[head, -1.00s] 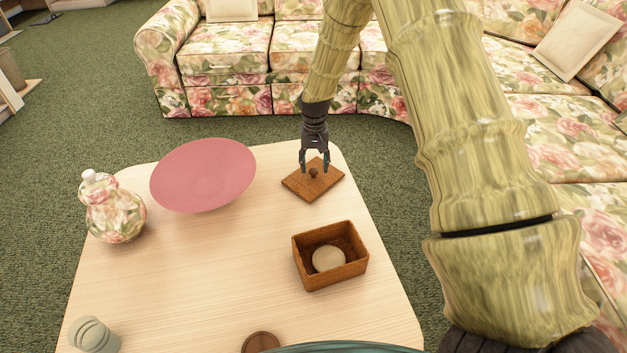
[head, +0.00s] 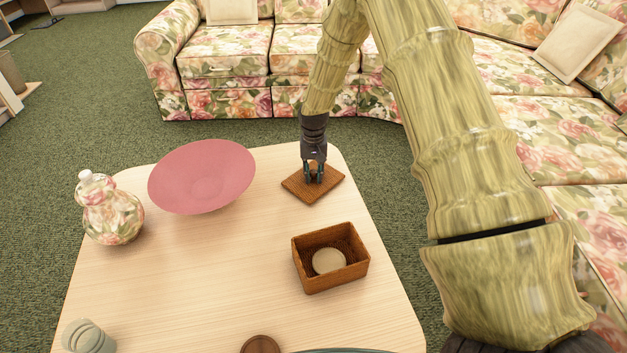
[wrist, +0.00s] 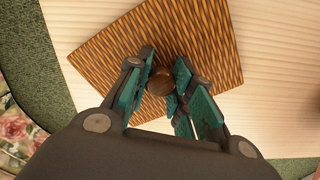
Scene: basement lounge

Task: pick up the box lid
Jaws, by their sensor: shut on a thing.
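The box lid (head: 328,185) is a flat brown woven square with a small round knob. It lies on the table near the far right edge. In the wrist view the lid (wrist: 205,45) fills the upper middle, with its dark knob (wrist: 160,82) between the fingers. My gripper (head: 314,179) points down over the lid and is shut on the knob; its teal fingers also show in the wrist view (wrist: 163,85). The lid appears to rest on the table. The open woven box (head: 331,281) stands nearer, with a pale round thing (head: 329,261) inside.
A wide pink bowl (head: 202,177) and a floral jar (head: 110,209) stand on the left of the table (head: 215,265). A glass (head: 88,337) and a round brown thing (head: 261,344) are at the front. A floral sofa (head: 225,70) is behind. The table's middle is clear.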

